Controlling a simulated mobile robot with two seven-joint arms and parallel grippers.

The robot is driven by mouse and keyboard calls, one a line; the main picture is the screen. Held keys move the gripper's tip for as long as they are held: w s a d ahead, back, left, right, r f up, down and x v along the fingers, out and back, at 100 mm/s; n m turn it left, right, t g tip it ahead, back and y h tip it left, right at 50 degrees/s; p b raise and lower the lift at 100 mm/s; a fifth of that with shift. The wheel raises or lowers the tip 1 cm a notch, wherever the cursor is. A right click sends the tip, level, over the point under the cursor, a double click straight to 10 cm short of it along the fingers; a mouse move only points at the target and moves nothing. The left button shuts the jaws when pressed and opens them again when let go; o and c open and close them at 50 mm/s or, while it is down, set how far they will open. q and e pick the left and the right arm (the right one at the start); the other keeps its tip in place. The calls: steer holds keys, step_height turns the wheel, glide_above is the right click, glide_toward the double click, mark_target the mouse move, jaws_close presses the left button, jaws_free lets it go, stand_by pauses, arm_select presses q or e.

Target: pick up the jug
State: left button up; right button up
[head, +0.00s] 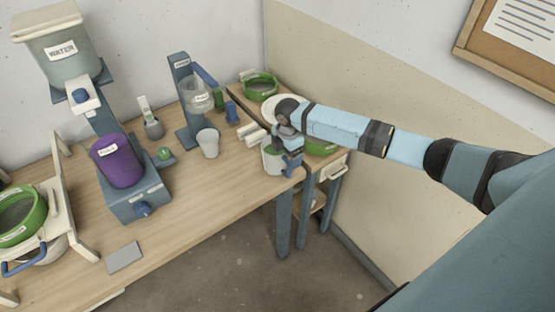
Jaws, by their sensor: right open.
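A pale, whitish container (270,160) that looks like the jug stands upright at the table's right front corner. My right gripper (288,150) is over its right side and hides part of its rim and any handle. The gripper is open; I cannot tell whether its fingers touch the container. A similar pale, empty-looking cup (208,143) stands apart to the left. My left gripper is not in view.
A purple bucket (118,160) sits on a blue-grey stand under a water tank (60,42). A dispenser stand (186,95) rises behind the pale cup. A green-rimmed sieve (18,218) is at left, another (260,84) at the back. The table's front middle (185,195) is clear.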

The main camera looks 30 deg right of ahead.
mark_target(287, 161)
step_height(287, 161, down, 4)
steer(key=shift+s+a+f, duration=0.1)
steer(key=shift+s+f, duration=0.05)
steer(key=shift+f, duration=0.1)
steer(key=shift+c, duration=0.5)
steer(key=shift+r, duration=0.1)
steer(key=c, duration=1.4)
steer(key=shift+r, duration=0.1)
steer(key=shift+r, duration=0.4)
jaws_close()
step_height(287, 161, up, 19)
